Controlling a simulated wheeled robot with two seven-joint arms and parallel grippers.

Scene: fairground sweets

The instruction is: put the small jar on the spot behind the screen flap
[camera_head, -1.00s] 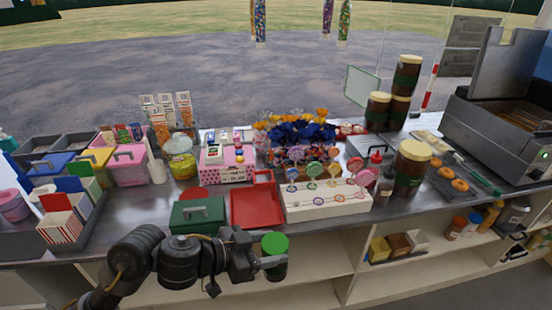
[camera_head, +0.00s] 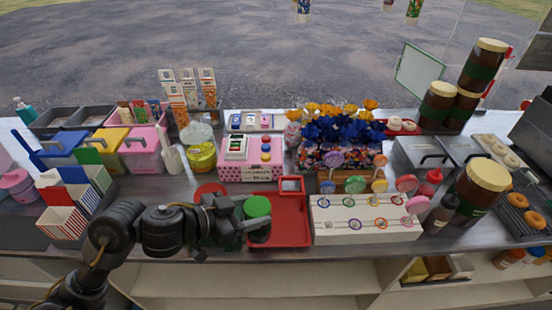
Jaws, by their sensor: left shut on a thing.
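A small dark jar with a green lid (camera_head: 257,207) is held upright by my left gripper (camera_head: 246,226), whose jaws are shut on its side. Jar and gripper show over the counter's front part, at the left edge of the red tray (camera_head: 291,234); I cannot tell how high above it. A clear panel with a pale green edge (camera_head: 425,71), which looks like the screen flap, stands at the back right. I cannot make out a marked spot behind it. My right gripper is not in view.
Large brown jars with cream lids (camera_head: 437,104) stand beside the panel, and another (camera_head: 476,190) stands at front right. A lollipop stand (camera_head: 366,222), blue flowers (camera_head: 342,134) and a pink box (camera_head: 250,172) crowd the middle. A grey lidded container (camera_head: 428,152) sits right.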

